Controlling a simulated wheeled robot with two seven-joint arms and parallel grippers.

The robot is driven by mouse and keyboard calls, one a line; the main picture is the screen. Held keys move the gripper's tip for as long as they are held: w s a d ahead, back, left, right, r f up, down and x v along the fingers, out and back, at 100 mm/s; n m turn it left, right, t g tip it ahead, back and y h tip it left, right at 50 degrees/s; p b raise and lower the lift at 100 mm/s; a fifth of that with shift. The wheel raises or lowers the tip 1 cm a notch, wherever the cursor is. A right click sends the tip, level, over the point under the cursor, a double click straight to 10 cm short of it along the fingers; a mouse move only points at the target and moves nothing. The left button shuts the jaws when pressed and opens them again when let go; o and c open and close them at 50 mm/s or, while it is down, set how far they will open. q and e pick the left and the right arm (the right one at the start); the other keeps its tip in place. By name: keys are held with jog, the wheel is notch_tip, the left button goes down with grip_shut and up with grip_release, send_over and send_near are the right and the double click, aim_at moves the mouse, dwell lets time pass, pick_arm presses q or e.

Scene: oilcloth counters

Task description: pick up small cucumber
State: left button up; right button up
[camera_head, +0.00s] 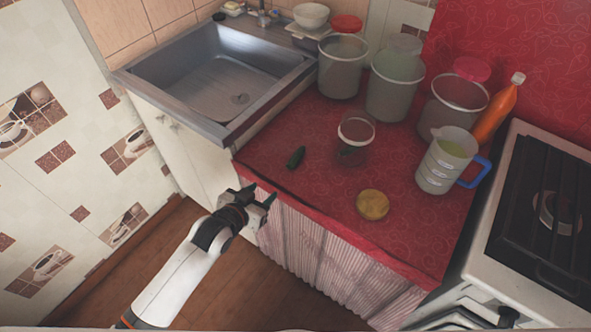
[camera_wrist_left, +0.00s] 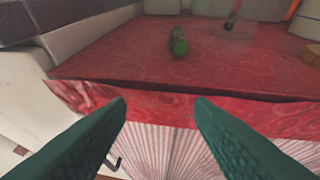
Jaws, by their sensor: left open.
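The small cucumber (camera_head: 296,157) is dark green and lies on the red oilcloth counter (camera_head: 318,190), left of a glass jar. It also shows in the left wrist view (camera_wrist_left: 178,42), lying beyond the fingers and roughly centred between them. My left gripper (camera_head: 261,193) is open and empty, in front of the counter's front edge near its left corner. Its two green fingers (camera_wrist_left: 160,108) are spread apart in the wrist view, with the counter edge and striped curtain behind them. The gripper is apart from the cucumber. My right gripper is in neither view.
A glass jar (camera_head: 355,137) stands right of the cucumber, with a round yellow-brown item (camera_head: 372,204) nearer the front. Large containers (camera_head: 394,85) stand behind. A measuring jug (camera_head: 441,165) is near the stove (camera_head: 540,215). The sink (camera_head: 220,85) is left. The counter's front-left is clear.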

pick_arm(q)
jog(key=h, duration=0.1)
send_near(289, 164)
jog(key=shift+m+t, duration=0.3)
jog(key=x, duration=0.3)
jog(key=f+x, duration=0.1)
jog(key=x, duration=0.1)
jog(key=shift+s+d, duration=0.2)
jog(key=shift+r+x, duration=0.2)
jog(key=shift+x, duration=2.7)
jog(key=shift+w, duration=0.15)
grip_shut()
